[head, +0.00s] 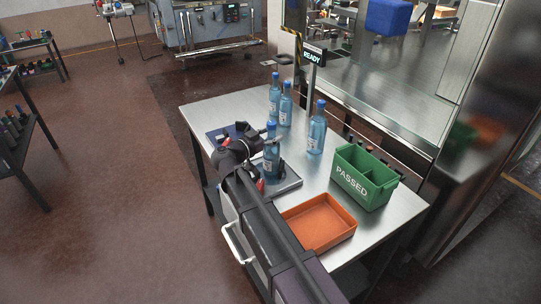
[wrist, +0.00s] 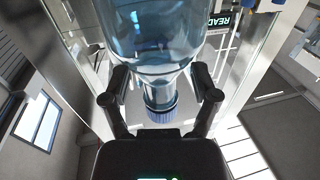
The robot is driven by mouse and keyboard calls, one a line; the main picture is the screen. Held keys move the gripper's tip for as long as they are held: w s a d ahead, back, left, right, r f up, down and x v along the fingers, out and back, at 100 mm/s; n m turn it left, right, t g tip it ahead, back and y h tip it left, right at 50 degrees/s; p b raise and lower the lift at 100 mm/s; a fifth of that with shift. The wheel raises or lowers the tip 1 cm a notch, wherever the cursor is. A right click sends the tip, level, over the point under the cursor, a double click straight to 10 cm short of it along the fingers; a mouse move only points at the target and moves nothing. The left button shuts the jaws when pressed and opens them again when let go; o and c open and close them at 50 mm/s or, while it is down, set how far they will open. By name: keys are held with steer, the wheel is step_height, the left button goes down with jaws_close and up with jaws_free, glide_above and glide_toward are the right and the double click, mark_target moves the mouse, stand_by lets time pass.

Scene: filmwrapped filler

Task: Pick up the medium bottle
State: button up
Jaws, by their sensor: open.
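Several clear blue bottles with blue caps and white labels stand on the steel table. The nearest bottle (head: 271,158) stands upright at a grey plate, beside my gripper (head: 263,149). In the wrist view this bottle (wrist: 155,45) appears cap-down, its neck and blue cap between the two dark fingers of my gripper (wrist: 162,84). The fingers are open, one each side; contact cannot be told. A larger-looking bottle (head: 317,132) stands to the right. Two more, a rear bottle (head: 274,95) and its neighbour (head: 286,109), stand behind. Which is the medium one is unclear. My arm hides part of the plate.
A green PASSED crate (head: 366,184) stands on the right of the steel table (head: 219,108), with an orange tray (head: 320,226) in front. A READY display post (head: 313,55) stands at the back edge. Dark bottles stand behind the crate. The table's back-left corner is clear.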

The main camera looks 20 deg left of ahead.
stand_by(0.4)
jaws_close()
steer(key=shift+r, duration=0.1)
step_height(320, 180, up, 18)
steer(key=p, duration=1.8)
stand_by(0.4)
